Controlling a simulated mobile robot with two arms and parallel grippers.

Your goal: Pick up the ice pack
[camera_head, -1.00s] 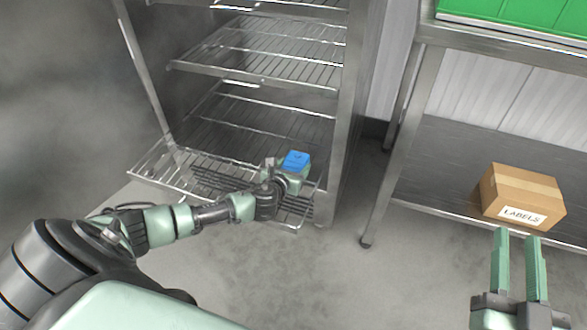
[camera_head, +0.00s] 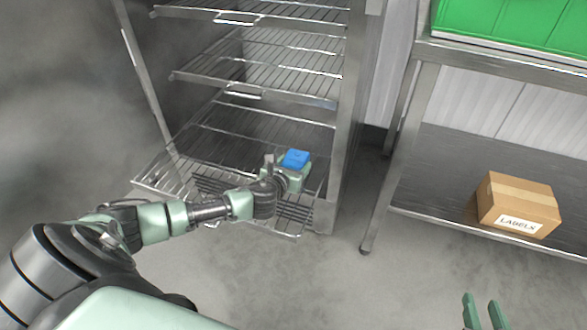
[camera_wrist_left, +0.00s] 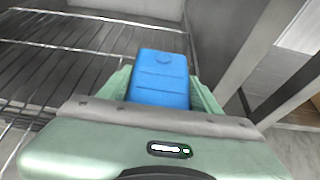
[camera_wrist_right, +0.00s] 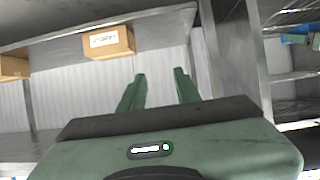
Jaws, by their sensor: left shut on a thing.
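The blue ice pack (camera_head: 296,158) is at the lowest wire shelf of the metal rack in the head view. In the left wrist view the ice pack (camera_wrist_left: 159,78) lies between the two green fingers. My left gripper (camera_head: 293,166) is shut on it, one finger on each side. I cannot tell whether the pack touches the shelf. My right gripper (camera_head: 484,306) is at the bottom right of the head view, with only its fingertips showing. In the right wrist view its fingers (camera_wrist_right: 160,90) are apart with nothing between them.
The wire shelf (camera_head: 160,178) is pulled out of the rack, with more shelves (camera_head: 260,60) above. A rack post (camera_head: 340,140) stands close right of my left gripper. A steel table holds a labelled cardboard box (camera_head: 518,203) below and green crates (camera_head: 510,22) above.

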